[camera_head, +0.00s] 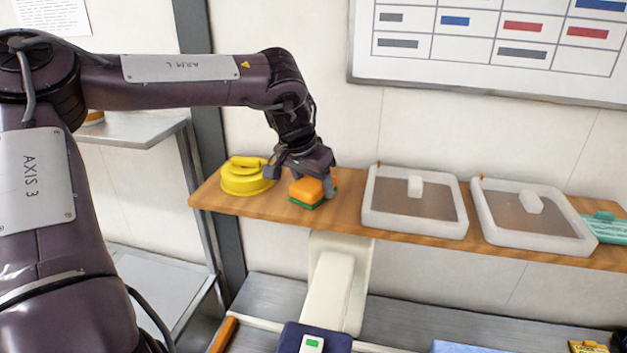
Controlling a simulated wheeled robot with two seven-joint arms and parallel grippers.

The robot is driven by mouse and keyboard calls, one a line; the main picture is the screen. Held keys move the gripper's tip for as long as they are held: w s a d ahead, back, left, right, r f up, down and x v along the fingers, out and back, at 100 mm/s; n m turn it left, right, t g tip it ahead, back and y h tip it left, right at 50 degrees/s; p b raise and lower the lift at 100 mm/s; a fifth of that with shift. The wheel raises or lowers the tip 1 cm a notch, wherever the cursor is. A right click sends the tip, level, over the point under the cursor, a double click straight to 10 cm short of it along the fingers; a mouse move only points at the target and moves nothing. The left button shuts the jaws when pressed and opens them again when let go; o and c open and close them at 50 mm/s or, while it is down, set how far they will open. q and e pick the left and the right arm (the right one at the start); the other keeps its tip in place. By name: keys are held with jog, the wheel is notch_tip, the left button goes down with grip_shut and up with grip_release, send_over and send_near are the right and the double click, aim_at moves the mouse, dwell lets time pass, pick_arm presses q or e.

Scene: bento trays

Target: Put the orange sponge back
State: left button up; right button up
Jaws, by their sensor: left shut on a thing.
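The orange sponge (306,190) with a green underside is at the left part of the wooden shelf (270,206). My left gripper (303,180) comes down from above and is shut on the sponge. The sponge is at the shelf's surface; whether it rests fully on the wood I cannot tell. The gripper's fingers hide part of the sponge's top and sides. My right gripper is not in view.
Two white-rimmed trays with lids, one (375,212) and another (490,228), stand to the right. A teal item (606,228) lies at the far right. A lower counter (400,310) holds several objects.

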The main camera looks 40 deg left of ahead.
pick_arm(q)
jog(key=shift+f, duration=0.1)
jog(key=o, duration=0.5)
jog(key=shift+d+f, duration=0.1)
jog(key=o, duration=0.5)
jog(key=shift+r, duration=0.55)
jog(key=b+v, duration=0.3)
jog(key=v, duration=0.7)
jog(key=shift+s+f+b, duration=0.1)
jog(key=shift+s+b, duration=0.05)
jog(key=shift+b, duration=0.25)
jog(key=shift+s+r, duration=0.25)
jog(key=shift+r, duration=0.45)
jog(key=shift+d+f, duration=0.1)
